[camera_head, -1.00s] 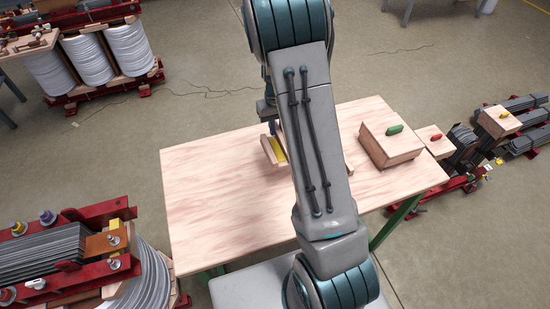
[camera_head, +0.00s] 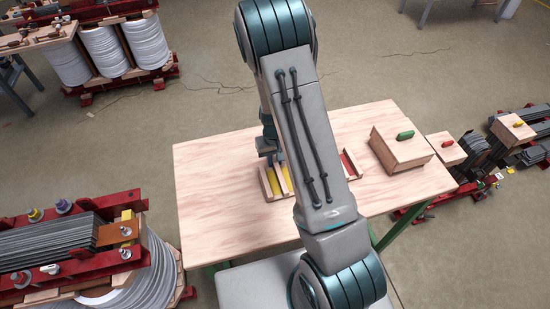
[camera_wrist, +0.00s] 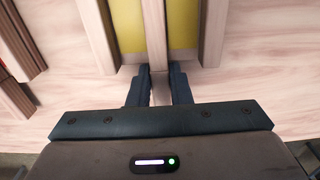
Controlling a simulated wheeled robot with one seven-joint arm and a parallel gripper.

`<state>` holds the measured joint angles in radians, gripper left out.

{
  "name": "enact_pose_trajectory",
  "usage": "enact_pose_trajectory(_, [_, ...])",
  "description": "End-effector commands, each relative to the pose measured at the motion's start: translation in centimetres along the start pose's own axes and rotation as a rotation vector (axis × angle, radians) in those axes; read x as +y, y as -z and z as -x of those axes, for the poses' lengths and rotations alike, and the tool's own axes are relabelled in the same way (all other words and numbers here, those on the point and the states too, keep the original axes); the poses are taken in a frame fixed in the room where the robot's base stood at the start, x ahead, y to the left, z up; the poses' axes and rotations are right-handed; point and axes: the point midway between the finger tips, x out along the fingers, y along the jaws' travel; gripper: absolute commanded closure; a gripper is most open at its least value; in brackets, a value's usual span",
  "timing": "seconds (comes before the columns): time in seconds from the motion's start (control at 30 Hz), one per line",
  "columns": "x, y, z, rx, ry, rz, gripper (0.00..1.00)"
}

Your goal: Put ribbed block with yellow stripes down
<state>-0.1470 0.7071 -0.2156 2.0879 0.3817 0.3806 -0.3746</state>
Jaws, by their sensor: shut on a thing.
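The ribbed block with yellow stripes (camera_wrist: 154,35) fills the top middle of the wrist view, with pale wooden ribs and two yellow strips. In the head view the block (camera_head: 269,184) shows at the left of my arm, low over or on the wooden table (camera_head: 215,200); I cannot tell whether it touches. My gripper (camera_wrist: 159,90) is shut on the block's middle rib, one dark finger on each side. In the head view my arm hides part of the block and most of the gripper.
A wooden piece with a red stripe (camera_head: 348,163) stands right of my arm, partly hidden; wooden ribs (camera_wrist: 15,65) also show at the left of the wrist view. A wooden box with a green handle (camera_head: 402,148) stands at the table's right. The table's left side is clear.

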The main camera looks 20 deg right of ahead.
Motion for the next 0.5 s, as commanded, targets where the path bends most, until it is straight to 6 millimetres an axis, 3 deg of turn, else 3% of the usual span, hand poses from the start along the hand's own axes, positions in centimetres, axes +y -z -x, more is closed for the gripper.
enact_pose_trajectory(0.23, [-0.01, 0.01, -0.49, 0.0, 0.0, 0.0, 1.0])
enact_pose_trajectory(0.27, [-0.01, 0.01, -0.32, 0.0, 0.0, 0.001, 0.74])
enact_pose_trajectory(0.3, [-0.01, 0.0, -0.28, 0.0, 0.0, 0.001, 0.63])
enact_pose_trajectory(0.5, [0.0, 0.0, -0.27, 0.0, 0.0, 0.0, 0.6])
